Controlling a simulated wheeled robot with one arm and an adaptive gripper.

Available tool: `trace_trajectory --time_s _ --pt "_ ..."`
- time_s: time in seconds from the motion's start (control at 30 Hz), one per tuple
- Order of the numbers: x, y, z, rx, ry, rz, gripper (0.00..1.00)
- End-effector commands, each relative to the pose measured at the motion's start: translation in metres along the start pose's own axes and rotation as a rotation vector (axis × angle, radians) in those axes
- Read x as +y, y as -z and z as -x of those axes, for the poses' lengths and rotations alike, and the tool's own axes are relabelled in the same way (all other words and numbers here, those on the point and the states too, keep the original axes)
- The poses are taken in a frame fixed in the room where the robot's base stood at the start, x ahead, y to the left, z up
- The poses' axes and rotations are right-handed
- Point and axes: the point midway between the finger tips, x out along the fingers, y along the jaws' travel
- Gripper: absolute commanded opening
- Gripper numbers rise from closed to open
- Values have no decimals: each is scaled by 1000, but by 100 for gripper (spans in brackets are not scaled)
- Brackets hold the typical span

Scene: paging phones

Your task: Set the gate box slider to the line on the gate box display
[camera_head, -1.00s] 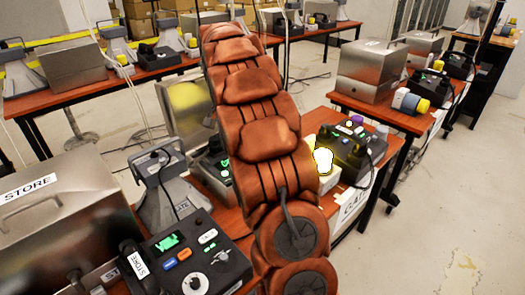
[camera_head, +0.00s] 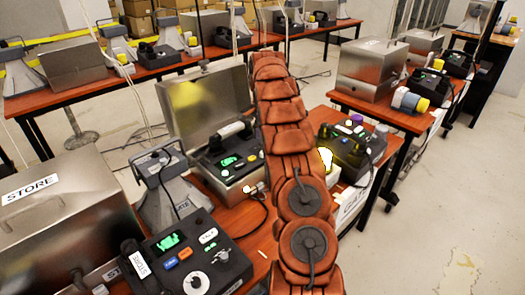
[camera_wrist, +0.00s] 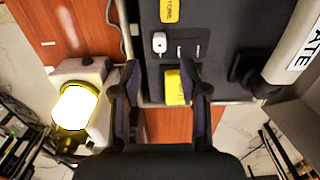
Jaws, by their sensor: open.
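In the wrist view a dark control panel (camera_wrist: 225,25) carries a yellow button (camera_wrist: 170,10), a small white knob (camera_wrist: 159,42) and two narrow upright marks. A white handset (camera_wrist: 297,45), its label partly reading "ATE", lies at the right. My gripper (camera_wrist: 160,74) is open over the panel's near edge; a yellow block (camera_wrist: 174,88) shows between its fingers, apart from them. I cannot tell which part is the slider. The wrist view shows no display. In the head view a dark unit with a green display (camera_head: 230,160) stands before an open metal lid; my arm hides my gripper.
A glowing yellow lamp (camera_wrist: 74,105) stands left of my gripper. The "STORE" unit (camera_head: 195,255) and a closed metal case (camera_head: 70,210) stand front left. A grey horn (camera_head: 160,190) is behind them.

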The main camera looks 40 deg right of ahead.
Motion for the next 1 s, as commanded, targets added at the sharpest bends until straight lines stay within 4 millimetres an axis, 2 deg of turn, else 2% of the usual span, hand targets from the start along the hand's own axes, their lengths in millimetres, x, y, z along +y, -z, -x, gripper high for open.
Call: trace_trajectory --time_s 0.5,0.7,0.93,1.0 --pt "1 0 -62 0 -2 2 44" --pt "1 0 -71 -1 -2 0 44" --pt "1 0 -71 0 0 1 44" --pt "1 0 -71 0 0 1 36"
